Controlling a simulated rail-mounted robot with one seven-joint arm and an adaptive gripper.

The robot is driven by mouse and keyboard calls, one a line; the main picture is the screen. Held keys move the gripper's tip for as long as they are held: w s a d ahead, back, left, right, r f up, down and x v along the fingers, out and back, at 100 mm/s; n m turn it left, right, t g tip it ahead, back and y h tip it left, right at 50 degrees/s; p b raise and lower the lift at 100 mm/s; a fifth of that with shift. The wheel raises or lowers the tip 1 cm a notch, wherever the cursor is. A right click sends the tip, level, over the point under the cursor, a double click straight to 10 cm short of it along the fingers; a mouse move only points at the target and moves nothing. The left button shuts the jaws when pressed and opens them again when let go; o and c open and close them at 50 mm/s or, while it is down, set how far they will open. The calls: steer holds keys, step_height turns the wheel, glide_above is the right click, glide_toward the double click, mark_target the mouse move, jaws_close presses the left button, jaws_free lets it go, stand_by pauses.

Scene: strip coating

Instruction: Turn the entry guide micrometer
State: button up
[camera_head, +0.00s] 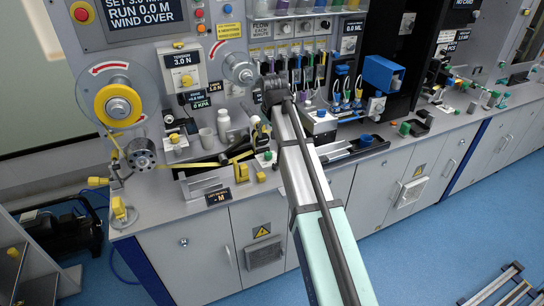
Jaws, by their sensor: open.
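My arm (300,165) reaches from the bottom of the picture up over the bench, right of the yellow strip. Its dark far end (274,90) stands in front of the panel with the small bottles. I cannot make out my gripper's fingers; they seem hidden by the arm. The yellow strip (195,164) runs from the yellow reel (118,105) past a dark metal roller (141,153) and across the bench. A small block with a green top (267,157) stands just left of my arm. I cannot tell which part is the entry guide micrometer.
A white bottle (224,124), a grey cup (207,138) and dark-handled tools (258,128) crowd the bench left of my arm. A metal tray (206,182) lies at the front edge. A long dark tray (352,148) and a blue block (383,74) are to the right.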

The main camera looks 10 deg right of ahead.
steer(key=p, duration=0.3)
glide_toward(268, 153)
steer(key=x, duration=0.9)
jaws_close()
